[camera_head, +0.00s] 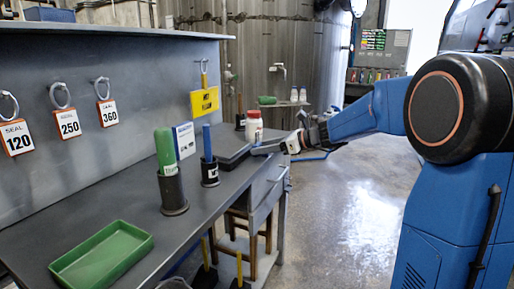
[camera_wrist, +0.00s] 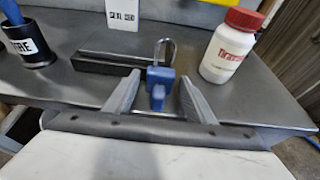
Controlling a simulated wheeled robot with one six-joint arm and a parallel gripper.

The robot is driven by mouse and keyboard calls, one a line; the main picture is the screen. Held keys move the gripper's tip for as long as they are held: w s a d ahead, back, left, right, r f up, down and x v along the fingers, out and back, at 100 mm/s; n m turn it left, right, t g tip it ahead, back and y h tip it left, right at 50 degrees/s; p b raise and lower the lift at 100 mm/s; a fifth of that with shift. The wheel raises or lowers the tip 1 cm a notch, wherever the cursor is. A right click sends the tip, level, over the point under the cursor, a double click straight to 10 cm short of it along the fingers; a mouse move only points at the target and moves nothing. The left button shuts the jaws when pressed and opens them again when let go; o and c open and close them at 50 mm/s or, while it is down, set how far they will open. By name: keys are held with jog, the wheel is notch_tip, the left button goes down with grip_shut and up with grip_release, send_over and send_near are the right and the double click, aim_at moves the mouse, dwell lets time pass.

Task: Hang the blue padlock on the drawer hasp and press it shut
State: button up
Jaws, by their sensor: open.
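The blue padlock (camera_wrist: 158,80) shows in the wrist view with its metal shackle (camera_wrist: 172,50) standing up. My gripper (camera_wrist: 160,88) is open, with one grey finger on each side of the padlock's body. I cannot tell whether either finger touches it. In the head view, my gripper (camera_head: 272,147) reaches in from the right over the bench's right edge, beside a dark flat box. The padlock is too small to make out there. The drawer (camera_head: 268,186) is below the bench top at its right end. I cannot make out its hasp in either view.
A white bottle with a red cap (camera_head: 254,127) stands close behind my gripper; it is right of the padlock in the wrist view (camera_wrist: 228,47). The dark box (camera_head: 232,143), holders (camera_head: 173,194) and green tray (camera_head: 102,254) are on the bench. Open floor lies right.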

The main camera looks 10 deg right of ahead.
jog(key=c, duration=0.9)
jog(key=shift+c, duration=0.2)
jog(key=shift+r, duration=0.15)
jog(key=shift+r, duration=2.35)
